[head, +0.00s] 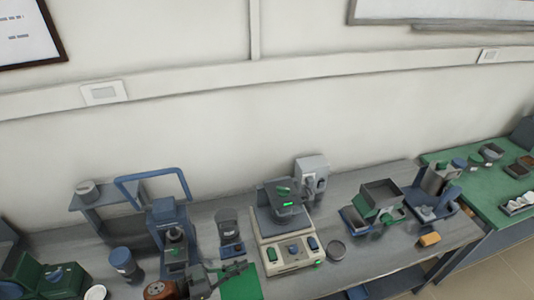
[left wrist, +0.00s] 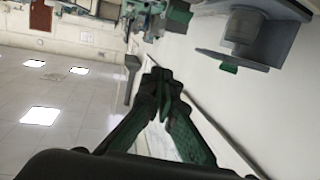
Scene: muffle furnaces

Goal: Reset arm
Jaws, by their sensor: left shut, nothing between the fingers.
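My left gripper (head: 238,268) is low in the head view, above the front part of the grey bench (head: 345,262). It has dark and green fingers. In the left wrist view the fingertips (left wrist: 160,78) meet, with nothing held between them. In the head view the gripper is close to a green mat (head: 241,284) and left of a cream-coloured instrument (head: 290,257). My right gripper is not in view.
A blue-framed device (head: 168,215) and a dark blue jar (head: 124,262) stand left of the gripper. A green-topped bench (head: 478,190) lies further right. The wall (head: 215,150) is behind.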

